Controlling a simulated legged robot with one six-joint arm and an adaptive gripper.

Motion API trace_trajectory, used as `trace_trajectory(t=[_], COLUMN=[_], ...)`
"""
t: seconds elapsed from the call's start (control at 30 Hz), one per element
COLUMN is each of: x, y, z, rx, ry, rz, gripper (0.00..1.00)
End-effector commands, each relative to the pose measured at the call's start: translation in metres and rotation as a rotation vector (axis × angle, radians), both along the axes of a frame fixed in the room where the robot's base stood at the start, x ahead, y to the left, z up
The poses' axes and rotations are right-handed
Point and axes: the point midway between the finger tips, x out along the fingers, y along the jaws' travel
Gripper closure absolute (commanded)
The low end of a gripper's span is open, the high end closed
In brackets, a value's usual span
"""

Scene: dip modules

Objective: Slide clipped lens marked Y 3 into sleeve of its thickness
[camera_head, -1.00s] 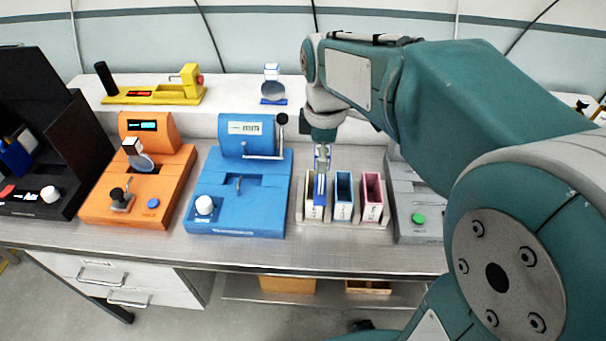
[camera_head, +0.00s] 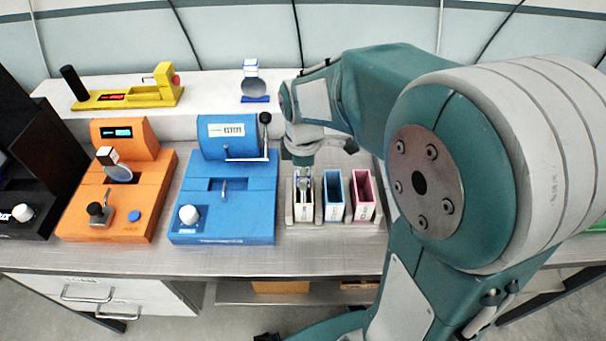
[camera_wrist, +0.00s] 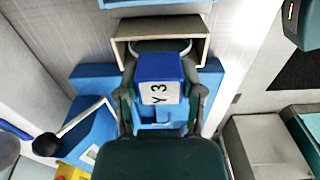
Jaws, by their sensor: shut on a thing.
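My gripper (camera_head: 304,178) is shut on the blue clip (camera_wrist: 161,69) of the lens, whose white label reads Y 3 in the wrist view. It holds the clip at the mouth of the cream sleeve (camera_head: 299,210), the leftmost of three in the rack. The wrist view shows this sleeve's pale rim (camera_wrist: 204,48) around a dark rounded part below the clip, apparently the lens. How deep it sits is hidden. To the right stand the blue sleeve (camera_head: 333,203) and the pink sleeve (camera_head: 362,204), both with open tops.
A blue device (camera_head: 222,205) with a lever stands left of the rack. An orange device (camera_head: 115,205) further left carries another clipped lens (camera_head: 118,173). A yellow instrument (camera_head: 127,95) and a lens on a blue stand (camera_head: 253,90) are on the back shelf.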

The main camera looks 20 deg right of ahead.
Motion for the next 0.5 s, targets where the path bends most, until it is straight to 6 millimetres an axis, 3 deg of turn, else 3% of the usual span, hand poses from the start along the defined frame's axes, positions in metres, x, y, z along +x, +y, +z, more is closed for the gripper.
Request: trace_trajectory(t=[0.37, 0.4, 0.47, 0.5], x=[-0.0002, -0.0001, -0.0001, -0.0001], y=[0.0001, 0.0001, 0.0000, 0.0000], z=[-0.0056, -0.0055, -0.0054, -0.0053], rx=[0.000, 0.000, 0.000, 0.000], ry=[0.000, 0.000, 0.000, 0.000], rz=[0.000, 0.000, 0.000, 0.000], gripper=[1.00, 0.37, 0.16, 0.16])
